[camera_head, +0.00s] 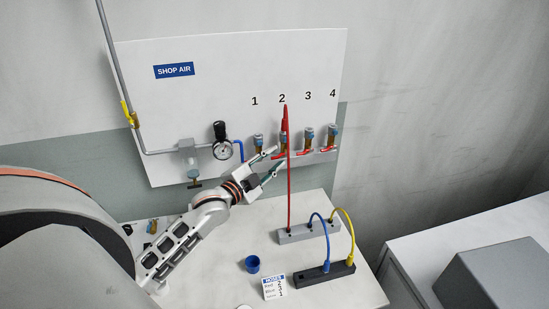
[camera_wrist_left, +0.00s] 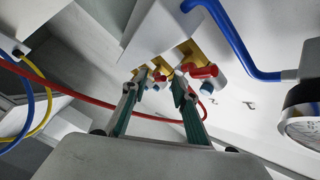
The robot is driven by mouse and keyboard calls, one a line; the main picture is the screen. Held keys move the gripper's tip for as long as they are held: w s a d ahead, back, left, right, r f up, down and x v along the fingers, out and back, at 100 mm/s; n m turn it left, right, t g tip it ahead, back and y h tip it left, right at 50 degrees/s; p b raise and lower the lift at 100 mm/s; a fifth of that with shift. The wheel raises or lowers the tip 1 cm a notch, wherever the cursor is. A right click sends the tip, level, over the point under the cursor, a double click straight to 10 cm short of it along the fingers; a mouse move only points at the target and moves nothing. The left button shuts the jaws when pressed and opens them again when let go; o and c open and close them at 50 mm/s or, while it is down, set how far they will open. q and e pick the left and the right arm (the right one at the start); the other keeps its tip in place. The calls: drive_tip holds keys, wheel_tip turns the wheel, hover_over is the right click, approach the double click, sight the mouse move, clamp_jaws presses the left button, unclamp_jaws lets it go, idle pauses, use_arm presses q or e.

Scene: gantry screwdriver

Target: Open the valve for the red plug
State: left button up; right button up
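The wall panel (camera_head: 220,75) marked SHOP AIR carries a row of valves numbered 1 to 4. A red hose (camera_head: 289,195) runs from a plug in the grey block (camera_head: 305,232) up to valve 2 (camera_head: 284,138). The hose also shows in the left wrist view (camera_wrist_left: 55,88). My left gripper (camera_head: 279,157) is open at valve 2. In the left wrist view its green-padded fingers (camera_wrist_left: 157,92) are apart, with a red handle (camera_wrist_left: 158,76) near their tips; contact is unclear. Another red handle (camera_wrist_left: 204,72) lies just outside the right finger. My right gripper is out of view.
Valves 3 (camera_head: 308,138) and 4 (camera_head: 332,135) stand to the right with red handles. A pressure gauge (camera_head: 222,150) is left of the valves. On the bench are a black block (camera_head: 312,278) with blue and yellow hoses, a blue cup (camera_head: 252,264) and a card (camera_head: 274,289).

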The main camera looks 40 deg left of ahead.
use_arm(q)
drive_tip(key=shift+w, duration=0.45)
clamp_jaws()
